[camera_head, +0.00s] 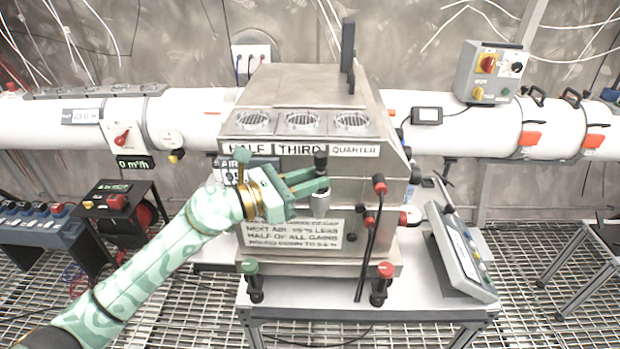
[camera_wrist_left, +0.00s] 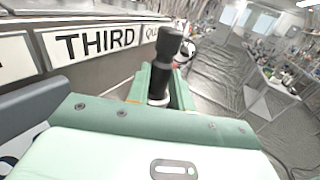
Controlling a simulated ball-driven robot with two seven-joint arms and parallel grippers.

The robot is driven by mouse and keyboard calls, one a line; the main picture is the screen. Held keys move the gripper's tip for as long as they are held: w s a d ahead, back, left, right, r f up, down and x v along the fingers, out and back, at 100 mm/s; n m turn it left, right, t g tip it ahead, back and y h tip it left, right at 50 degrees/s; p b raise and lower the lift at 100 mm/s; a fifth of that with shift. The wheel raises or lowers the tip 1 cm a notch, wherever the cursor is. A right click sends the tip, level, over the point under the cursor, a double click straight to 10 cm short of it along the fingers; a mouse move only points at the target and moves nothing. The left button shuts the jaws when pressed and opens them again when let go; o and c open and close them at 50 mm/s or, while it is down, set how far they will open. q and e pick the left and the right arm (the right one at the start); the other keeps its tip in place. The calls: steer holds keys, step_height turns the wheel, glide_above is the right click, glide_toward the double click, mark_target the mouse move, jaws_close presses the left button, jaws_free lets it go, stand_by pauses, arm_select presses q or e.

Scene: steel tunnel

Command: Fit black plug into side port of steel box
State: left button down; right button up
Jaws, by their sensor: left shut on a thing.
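The steel box (camera_head: 285,95) stands on a table in the middle of the head view, its front lettered HALF, THIRD and QUARTER. My left gripper (camera_head: 322,185) is in front of that face, with its fingers shut on the black plug (camera_head: 320,160). The plug is upright, with its black top above the fingers and a pale metal part below them. In the left wrist view the black plug (camera_wrist_left: 170,47) rises between the fingers (camera_wrist_left: 160,90), beside the lettered face. A side port cannot be made out clearly. My right gripper is not in view.
Red-capped connectors (camera_head: 379,186) with hanging black leads are at the box's right front edge. A sloped control panel (camera_head: 462,255) stands on the table (camera_head: 330,300) to the right. A white pipe (camera_head: 195,115) runs behind the box. Red and green-topped fittings stand below its front.

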arm_select(q)
steer(key=shift+f+b, duration=0.85)
steer(key=shift+f, duration=0.25)
steer(key=shift+r+p, duration=0.85)
steer(key=shift+r, duration=0.15)
steer(key=shift+f+b, duration=1)
steer(key=shift+f, duration=0.15)
stand_by(0.8)
steer(key=c, duration=1.1)
jaws_free()
steer(key=shift+c, duration=0.2)
steer(key=shift+f, duration=0.1)
steer(key=shift+s+f, duration=0.1)
steer(key=b+v, duration=0.4)
steer(key=v, duration=1.2)
steer(key=shift+a+r, duration=0.2)
steer(key=shift+r, duration=0.05)
